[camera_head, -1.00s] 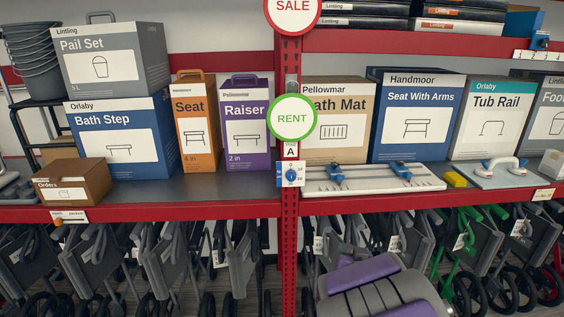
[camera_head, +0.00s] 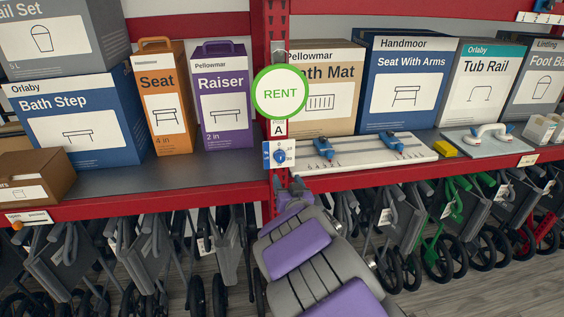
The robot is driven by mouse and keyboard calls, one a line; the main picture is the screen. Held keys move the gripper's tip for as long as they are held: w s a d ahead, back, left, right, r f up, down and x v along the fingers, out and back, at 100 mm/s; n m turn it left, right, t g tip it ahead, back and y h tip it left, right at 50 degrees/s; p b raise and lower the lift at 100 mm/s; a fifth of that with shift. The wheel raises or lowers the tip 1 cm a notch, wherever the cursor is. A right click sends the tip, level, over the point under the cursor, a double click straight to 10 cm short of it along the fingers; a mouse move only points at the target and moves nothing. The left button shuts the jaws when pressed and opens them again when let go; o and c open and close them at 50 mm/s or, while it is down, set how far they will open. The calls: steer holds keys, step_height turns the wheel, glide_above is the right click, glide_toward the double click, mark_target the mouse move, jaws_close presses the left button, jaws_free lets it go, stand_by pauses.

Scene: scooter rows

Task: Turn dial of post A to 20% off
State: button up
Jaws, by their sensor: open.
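Post A (camera_head: 278,205) is a red upright with a small "A" label (camera_head: 278,130) under a round RENT sign. Its dial (camera_head: 281,156) is a small blue knob on a white plate with markings around it, at shelf-edge height. The markings are too small to read, so I cannot tell its setting. My grey and purple arm reaches up from the bottom right. My gripper (camera_head: 296,188) is at its far end, just below and slightly right of the dial in the picture. It looks apart from the dial and empty; its open fingers are small and partly hidden by my arm.
The red shelf edge (camera_head: 160,203) runs either side of the post. A white board with blue clamps (camera_head: 350,152) lies close right of the dial. Boxes such as the purple Raiser (camera_head: 223,100) stand behind. Folded walkers and scooters (camera_head: 440,230) crowd below the shelf.

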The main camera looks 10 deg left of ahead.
mark_target(280, 160)
steer(key=x, duration=0.3)
steer(key=b+x, duration=0.1)
steer(key=x, duration=0.7)
steer(key=shift+a+b, duration=0.3)
steer(key=shift+a, duration=0.1)
steer(key=shift+w+d+r, duration=0.1)
steer(key=shift+w+d, duration=0.1)
steer(key=shift+d, duration=0.4)
steer(key=shift+w+d+r, duration=0.1)
steer(key=shift+w+d, duration=0.05)
steer(key=shift+d, duration=0.4)
steer(key=shift+a+f, duration=0.2)
steer(key=shift+a, duration=0.7)
steer(key=c, duration=0.4)
steer(key=shift+d, duration=0.4)
steer(key=c, duration=0.5)
steer(key=shift+a, duration=0.1)
steer(key=shift+a+p, duration=0.1)
steer(key=shift+p, duration=0.25)
